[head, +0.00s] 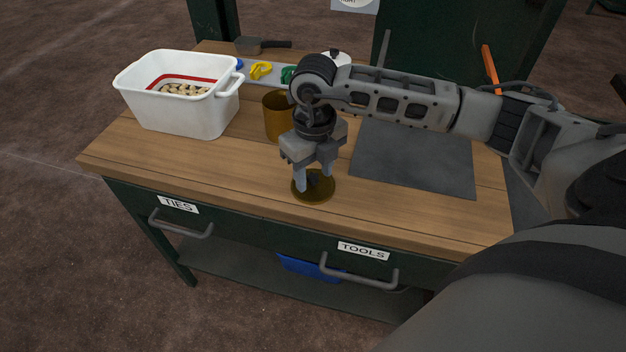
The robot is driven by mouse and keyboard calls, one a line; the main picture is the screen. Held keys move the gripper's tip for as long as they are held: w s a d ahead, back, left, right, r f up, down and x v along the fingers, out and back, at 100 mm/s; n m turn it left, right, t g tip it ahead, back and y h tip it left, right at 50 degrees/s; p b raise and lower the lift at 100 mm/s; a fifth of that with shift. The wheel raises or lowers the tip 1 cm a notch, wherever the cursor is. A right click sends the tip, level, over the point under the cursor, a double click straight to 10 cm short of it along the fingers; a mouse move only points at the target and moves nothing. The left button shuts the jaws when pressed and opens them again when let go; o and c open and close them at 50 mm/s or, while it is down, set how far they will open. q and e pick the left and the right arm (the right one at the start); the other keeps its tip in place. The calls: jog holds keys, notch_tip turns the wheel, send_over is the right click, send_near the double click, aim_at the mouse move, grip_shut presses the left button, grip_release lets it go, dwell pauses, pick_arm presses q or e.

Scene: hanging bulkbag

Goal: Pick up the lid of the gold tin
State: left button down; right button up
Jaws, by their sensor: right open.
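The gold lid (326,194) is a dark gold disc lying flat on the wooden bench top near its front edge. A dark knob shows at its middle, partly behind the fingers. The gold tin (276,119) stands upright and open behind and to the left of the lid, partly hidden by my right gripper. My right gripper (314,184) points down over the lid, open, with its fingertips on either side of the knob. I cannot tell whether the fingers touch it. My left gripper is not in view.
A white tub (185,113) with pale pieces inside stands at the left of the wooden bench (225,165). A dark grey mat (413,160) lies to the right. Coloured clips (261,70) and a dark-handled tool (262,45) lie at the back. Drawer handles stick out in front.

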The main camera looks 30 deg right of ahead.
jog(key=shift+f, duration=0.15)
grip_shut()
